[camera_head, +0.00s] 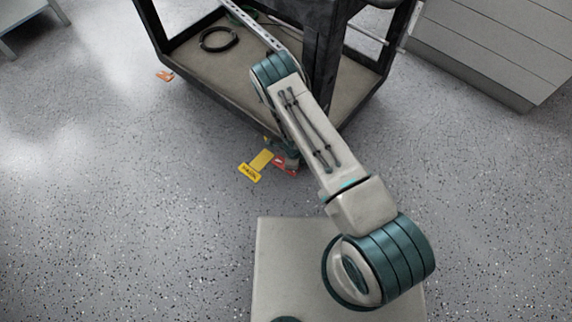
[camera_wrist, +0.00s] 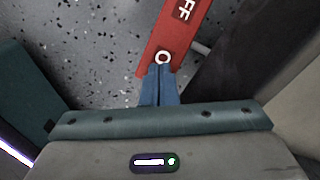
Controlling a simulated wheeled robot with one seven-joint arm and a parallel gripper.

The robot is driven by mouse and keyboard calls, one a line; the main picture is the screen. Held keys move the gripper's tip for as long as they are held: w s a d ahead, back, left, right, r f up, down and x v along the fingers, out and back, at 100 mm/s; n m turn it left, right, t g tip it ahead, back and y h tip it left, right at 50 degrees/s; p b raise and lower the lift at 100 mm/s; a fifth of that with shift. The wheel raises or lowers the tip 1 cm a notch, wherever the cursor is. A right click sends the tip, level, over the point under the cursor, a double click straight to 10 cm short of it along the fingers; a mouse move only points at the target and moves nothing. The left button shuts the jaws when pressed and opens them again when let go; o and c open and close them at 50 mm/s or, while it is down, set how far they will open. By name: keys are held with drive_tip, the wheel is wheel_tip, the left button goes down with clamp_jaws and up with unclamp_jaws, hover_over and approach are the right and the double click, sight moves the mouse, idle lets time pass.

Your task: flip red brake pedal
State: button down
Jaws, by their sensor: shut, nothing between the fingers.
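The red brake pedal (camera_head: 284,167) sits low at the cart's near corner, partly hidden by my arm in the head view. In the wrist view the red pedal (camera_wrist: 180,32) runs up from the fingertips and shows white letters "FF" and a white ring near its lower end. My gripper (camera_wrist: 159,70) is shut and empty, its blue fingers together. The fingertips lie at the pedal's lower end, just below the white ring. I cannot tell whether they touch it.
A yellow pedal (camera_head: 250,173) is just left of the red one. The dark cart (camera_head: 229,128) stands behind, with a black cable loop (camera_head: 217,39) on its shelf. An orange piece (camera_head: 164,75) is at its left side. Speckled floor is open at left.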

wheel_tip(320, 180, up, 7)
drive_tip(key=p, duration=0.5)
idle(0.7)
